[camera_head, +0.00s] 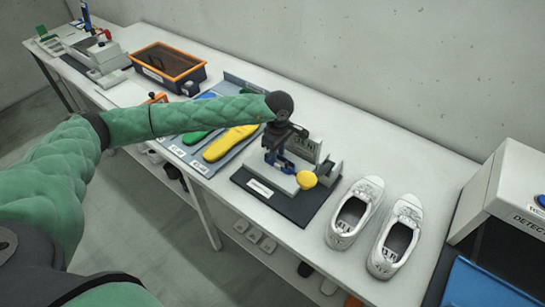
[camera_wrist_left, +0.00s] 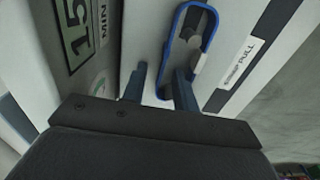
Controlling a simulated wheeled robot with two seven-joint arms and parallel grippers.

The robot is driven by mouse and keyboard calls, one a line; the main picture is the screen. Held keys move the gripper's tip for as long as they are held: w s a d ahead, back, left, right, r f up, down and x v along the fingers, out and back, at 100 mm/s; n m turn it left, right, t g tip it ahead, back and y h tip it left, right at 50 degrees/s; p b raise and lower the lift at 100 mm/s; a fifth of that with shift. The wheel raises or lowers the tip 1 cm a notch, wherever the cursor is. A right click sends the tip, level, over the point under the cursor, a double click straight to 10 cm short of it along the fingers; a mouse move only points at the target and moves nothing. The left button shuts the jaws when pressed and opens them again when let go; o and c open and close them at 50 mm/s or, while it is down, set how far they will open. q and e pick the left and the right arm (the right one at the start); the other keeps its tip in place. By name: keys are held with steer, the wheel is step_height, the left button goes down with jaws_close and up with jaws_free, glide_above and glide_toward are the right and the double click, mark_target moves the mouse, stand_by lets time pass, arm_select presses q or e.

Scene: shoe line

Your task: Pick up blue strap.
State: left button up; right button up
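The blue strap (camera_head: 286,163) is on a small stand with a dark base (camera_head: 296,207) in the middle of the table. In the left wrist view the strap (camera_wrist_left: 167,50) shows as a narrow blue-edged loop with dark grey inside. My left gripper (camera_head: 279,152) points down over the stand, at the strap. In the wrist view its two fingers (camera_wrist_left: 160,82) are apart, and the loop's left edge lies between them in the picture. The right finger overlaps the loop; I cannot tell whether it touches. My right gripper is not in view.
A yellow knob (camera_head: 306,180) sticks out at the stand's front. White shoes (camera_head: 396,236) stand to the right, near a white detector box (camera_head: 522,185). A tray with insoles (camera_head: 229,144) and an orange-rimmed bin (camera_head: 168,64) lie to the left.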

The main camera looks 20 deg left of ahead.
arm_select(q)
steer(key=shift+c, duration=0.2)
jaws_close()
